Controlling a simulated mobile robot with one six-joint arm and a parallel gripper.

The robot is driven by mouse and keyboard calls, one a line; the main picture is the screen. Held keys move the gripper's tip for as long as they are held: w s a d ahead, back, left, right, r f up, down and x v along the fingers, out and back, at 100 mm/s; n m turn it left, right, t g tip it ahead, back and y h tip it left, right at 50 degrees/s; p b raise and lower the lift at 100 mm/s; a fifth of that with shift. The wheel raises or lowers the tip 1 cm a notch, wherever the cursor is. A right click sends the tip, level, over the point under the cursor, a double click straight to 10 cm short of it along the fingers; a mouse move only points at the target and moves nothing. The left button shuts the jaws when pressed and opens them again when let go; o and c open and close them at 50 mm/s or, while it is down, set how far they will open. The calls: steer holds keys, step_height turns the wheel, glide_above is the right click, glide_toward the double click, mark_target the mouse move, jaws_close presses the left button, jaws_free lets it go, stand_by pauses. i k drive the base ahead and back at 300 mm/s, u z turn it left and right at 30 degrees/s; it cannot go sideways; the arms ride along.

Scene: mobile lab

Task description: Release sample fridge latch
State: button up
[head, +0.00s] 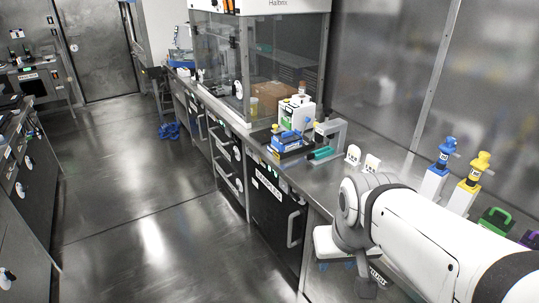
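A dark under-counter door (272,215) with a white label (268,185) and a vertical light handle (293,228) stands below the bench, left of my arm. It looks shut and may be the sample fridge. The label is too small to read surely, and I cannot make out a latch. My white arm (430,240) reaches in from the lower right and bends down at a grey joint (352,205). Its lower end is beside the bench front, right of the handle and apart from it. My gripper's fingers are not clear. Another label (378,275) is partly hidden behind my arm.
The steel bench holds a blue box (287,140), a white bottle (297,112), and blue (447,150) and yellow (480,165) capped dispensers. A glass hood (262,60) stands farther back. Dark cabinets (32,190) line the left. The floor (150,200) between is clear.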

mark_target(295, 197)
steer(key=u, duration=0.3)
steer(key=i, duration=1.05)
steer(key=u, duration=0.45)
steer(key=k, duration=0.95)
steer(key=u, duration=0.15)
steer(key=i, duration=0.95)
steer(key=z, duration=0.1)
